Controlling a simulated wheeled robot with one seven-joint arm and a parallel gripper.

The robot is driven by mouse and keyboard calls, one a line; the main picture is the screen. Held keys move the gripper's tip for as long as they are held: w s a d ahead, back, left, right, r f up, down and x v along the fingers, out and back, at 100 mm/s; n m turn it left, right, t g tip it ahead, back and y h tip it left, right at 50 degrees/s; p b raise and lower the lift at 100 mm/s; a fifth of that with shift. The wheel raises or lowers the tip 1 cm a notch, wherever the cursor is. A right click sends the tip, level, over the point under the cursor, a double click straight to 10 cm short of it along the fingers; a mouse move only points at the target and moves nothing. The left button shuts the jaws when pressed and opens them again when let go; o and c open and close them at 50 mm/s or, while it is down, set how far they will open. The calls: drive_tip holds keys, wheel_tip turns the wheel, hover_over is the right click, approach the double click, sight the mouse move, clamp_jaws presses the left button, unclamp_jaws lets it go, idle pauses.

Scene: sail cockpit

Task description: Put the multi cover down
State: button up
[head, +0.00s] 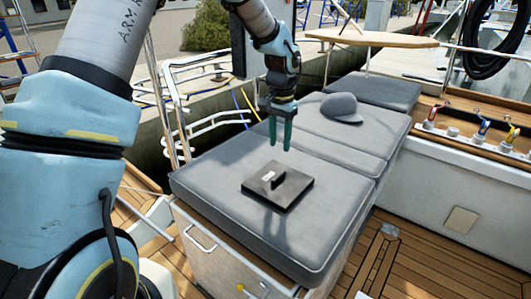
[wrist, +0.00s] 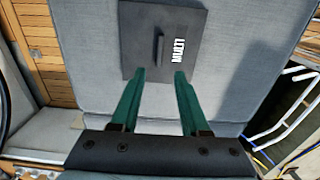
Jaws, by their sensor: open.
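The multi cover (head: 277,188) is a dark square plate with a raised handle and a white label. It lies flat on the near grey seat cushion (head: 215,180). In the wrist view the multi cover (wrist: 140,40) shows its handle and the label "MULTI". My gripper (head: 280,147) is above the cushion, just behind the cover in the head view. Its green fingers (wrist: 160,75) are apart with nothing between them. The fingertips appear clear of the handle.
A grey cap (head: 342,108) lies on the cushion farther back. A wooden table (head: 372,38) stands behind. White railings (head: 205,120) run along the left of the seat. Coloured rope clutches (head: 482,130) sit on the right ledge. The cushion around the cover is free.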

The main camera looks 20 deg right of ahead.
drive_tip(key=s+a+r+n+t, duration=0.15)
drive_tip(key=a+n, duration=0.25)
drive_tip(key=a, duration=1.1)
drive_tip(key=a+r+n+g, duration=0.1)
drive_tip(key=a+r+n, duration=0.25)
drive_tip(key=a, duration=1.05)
drive_tip(key=s+a+n+t, duration=0.1)
drive_tip(key=s+a+n, duration=0.2)
drive_tip(key=s+a, duration=0.2)
drive_tip(key=a, duration=0.2)
drive_tip(key=shift+s+a, duration=0.4)
drive_tip(key=shift+o, duration=0.3)
drive_tip(key=shift+f+n, duration=0.1)
drive_tip(key=shift+n, duration=0.15)
